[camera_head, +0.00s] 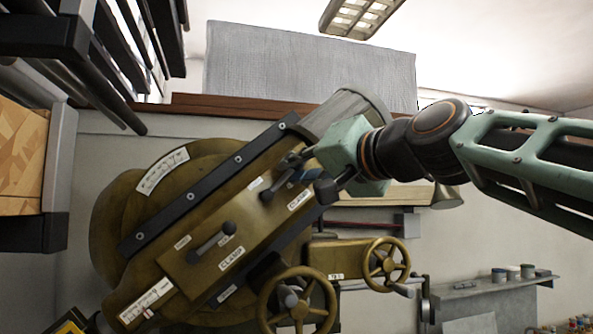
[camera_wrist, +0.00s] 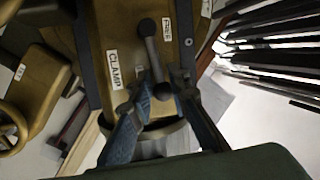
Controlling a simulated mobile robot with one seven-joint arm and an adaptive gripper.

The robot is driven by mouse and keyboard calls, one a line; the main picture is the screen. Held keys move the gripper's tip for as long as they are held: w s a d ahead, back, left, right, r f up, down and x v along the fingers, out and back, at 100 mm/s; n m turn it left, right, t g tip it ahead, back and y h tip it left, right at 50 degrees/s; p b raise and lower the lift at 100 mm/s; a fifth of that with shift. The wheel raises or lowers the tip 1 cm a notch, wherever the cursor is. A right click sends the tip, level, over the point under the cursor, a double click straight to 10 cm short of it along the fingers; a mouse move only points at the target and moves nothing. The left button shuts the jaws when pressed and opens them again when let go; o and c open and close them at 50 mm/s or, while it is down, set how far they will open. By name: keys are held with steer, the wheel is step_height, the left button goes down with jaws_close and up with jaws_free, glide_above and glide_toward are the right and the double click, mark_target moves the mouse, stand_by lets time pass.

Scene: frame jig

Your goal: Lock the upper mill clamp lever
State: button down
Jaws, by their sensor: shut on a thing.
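The upper clamp lever (camera_head: 268,195) is a dark bar with rounded ends on the olive-brown mill head (camera_head: 190,262). In the wrist view the lever (camera_wrist: 153,52) runs from the top centre down between my fingers, with the CLAMP label (camera_wrist: 114,70) to its left and the FREE label (camera_wrist: 167,29) to its right. My gripper (camera_head: 305,172) reaches in from the right in the head view. In the wrist view my gripper (camera_wrist: 166,88) is shut on the lever's near knob. The fingers partly hide this lever in the head view.
A second, lower clamp lever (camera_head: 212,241) sits down-left on the same head, beside its own CLAMP label. Handwheels (camera_head: 386,264) stand below my gripper. A dark rail (camera_head: 210,185) runs along the head. A shelf with small jars (camera_head: 498,275) is at lower right.

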steer(key=shift+w+d+f+m+b, duration=0.15)
steer(key=shift+f+m+b, duration=0.15)
steer(key=shift+b, duration=0.3)
steer(key=shift+s+d+f+m+b, duration=0.1)
steer(key=shift+f+m+b, duration=0.05)
steer(key=shift+m+b, duration=0.35)
steer(key=c, duration=2.1)
jaws_free()
steer(key=shift+d+r, duration=0.1)
steer(key=v, duration=1.2)
steer(key=shift+f, duration=0.25)
